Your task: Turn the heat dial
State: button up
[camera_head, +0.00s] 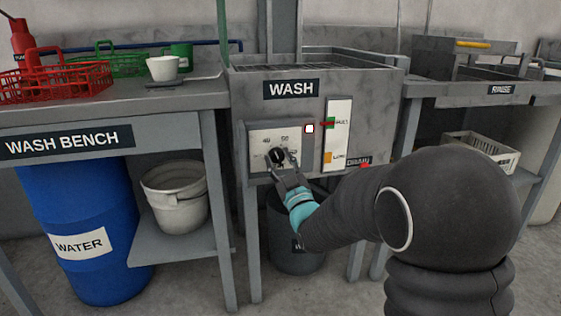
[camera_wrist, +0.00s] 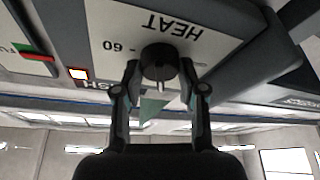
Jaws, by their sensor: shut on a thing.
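The heat dial (camera_head: 277,156) is a small dark knob on a pale plate (camera_head: 262,137) on the front of the wash unit. The plate carries numbers around the knob. In the wrist view the dial (camera_wrist: 159,64) shows as a black round knob with a light pointer mark, and the plate reads HEAT upside down. My gripper (camera_head: 284,165) reaches the dial from the lower right. In the wrist view my gripper (camera_wrist: 159,75) has one finger on each side of the knob, shut on it. The knob's sides are partly hidden by the fingers.
The wash unit (camera_head: 372,103) also bears a white lit square (camera_head: 309,128) and a level strip (camera_head: 338,125). The wash bench (camera_head: 150,105) stands left with red and green baskets, and the rinse bench (camera_head: 520,88) right. A dark bucket (camera_head: 297,250) stands below.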

jog(key=m+h, duration=0.1)
jog(key=m, duration=0.2)
jog(key=m+t+h, duration=0.1)
jog(key=m+h, duration=0.1)
jog(key=m, duration=0.1)
jog(key=shift+a+m+h, duration=0.15)
jog(key=shift+m+h, duration=0.15)
jog(key=shift+m, duration=0.1)
jog(key=m+h, duration=0.2)
jog(key=m, duration=0.2)
jog(key=m+h, duration=0.1)
jog(key=m, duration=0.2)
jog(key=shift+m+t+h, duration=0.4)
jog(key=o, duration=1.1)
jog(key=shift+o, duration=0.2)
jog(key=shift+s, duration=0.1)
jog(key=a+v, duration=0.1)
jog(key=v, duration=1)
jog(key=shift+s+d, duration=0.4)
jog(key=shift+d, duration=0.05)
